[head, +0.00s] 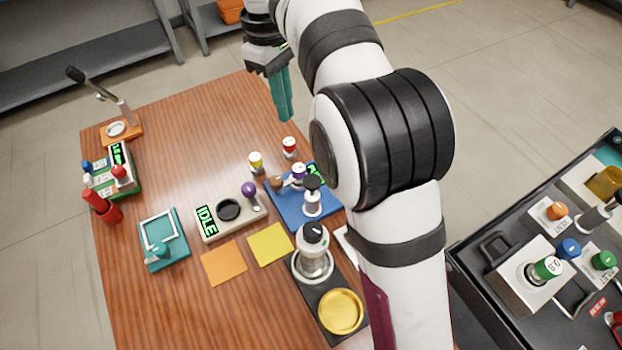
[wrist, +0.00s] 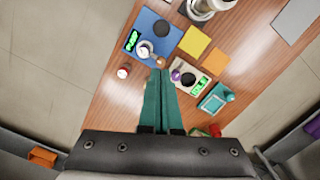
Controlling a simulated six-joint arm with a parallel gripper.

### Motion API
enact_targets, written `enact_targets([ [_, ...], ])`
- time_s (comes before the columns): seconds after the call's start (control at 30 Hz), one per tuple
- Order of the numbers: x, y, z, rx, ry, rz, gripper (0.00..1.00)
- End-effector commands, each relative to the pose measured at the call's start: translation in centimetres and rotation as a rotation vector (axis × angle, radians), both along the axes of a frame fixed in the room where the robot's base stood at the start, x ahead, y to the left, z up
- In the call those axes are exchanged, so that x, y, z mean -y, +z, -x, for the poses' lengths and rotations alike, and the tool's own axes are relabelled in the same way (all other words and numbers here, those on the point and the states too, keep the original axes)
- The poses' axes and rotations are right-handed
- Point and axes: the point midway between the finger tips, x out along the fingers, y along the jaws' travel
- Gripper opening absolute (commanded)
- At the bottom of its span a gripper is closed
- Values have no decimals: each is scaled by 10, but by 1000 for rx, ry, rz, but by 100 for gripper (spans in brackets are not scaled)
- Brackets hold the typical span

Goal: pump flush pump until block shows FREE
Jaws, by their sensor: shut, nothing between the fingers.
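The wrist view shows the blue base (wrist: 142,18) and the display (wrist: 132,41), with lettering too small to read surely. My gripper (head: 286,116) has teal fingers, shut and empty, above the table's far edge and well apart from the pump. The fingers (wrist: 160,74) also show shut in the wrist view.
A beige block (head: 240,221) with a purple knob and black dish reads IDLE. Yellow (head: 270,244) and orange (head: 224,263) squares lie nearby. Small red-topped (head: 290,147) and yellow-topped (head: 256,162) vials stand behind the blue base. A grinder-like device (head: 313,256) stands in front.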

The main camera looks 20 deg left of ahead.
Motion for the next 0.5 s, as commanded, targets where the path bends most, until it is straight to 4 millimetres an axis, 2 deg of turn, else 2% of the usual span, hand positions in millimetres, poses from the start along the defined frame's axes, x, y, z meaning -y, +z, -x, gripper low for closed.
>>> enact_targets([
  [0.17, 2, -2, 0, -1, 0, 2, 0],
  [0.4, 31, -52, 9, -3, 4, 7, 0],
  [0.5, 37, -63, 12, -1, 0, 2, 0],
])
